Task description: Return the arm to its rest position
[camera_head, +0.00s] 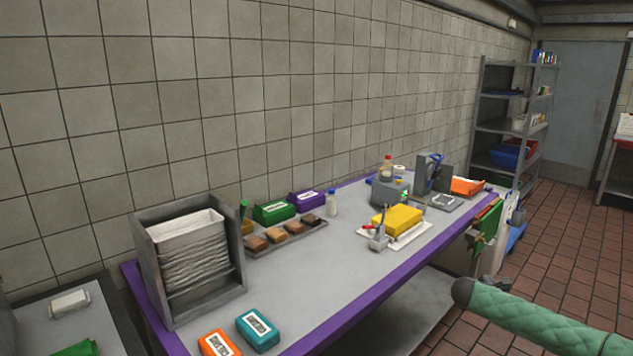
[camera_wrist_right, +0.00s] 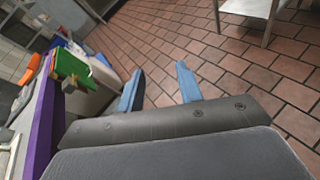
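My right arm (camera_head: 540,318), with a green padded sleeve and a dark rounded end, reaches in from the right edge of the head view. It is over the floor beside the bench. In the right wrist view my right gripper (camera_wrist_right: 159,92) shows two blue fingers spread wide apart. Nothing is between them except the tiled floor beyond. I cannot make out the right fingertips clearly in the head view. My left arm and gripper are not in view.
A purple-edged bench (camera_head: 330,270) runs along the tiled wall. It holds a grey bin (camera_head: 165,270), several small cartons, a tray of brown pieces and a yellow block (camera_head: 397,218). Green cloth (camera_head: 487,222) hangs at its edge. A shelf rack (camera_head: 505,127) stands behind. The red-brown floor (camera_head: 570,240) at right is clear.

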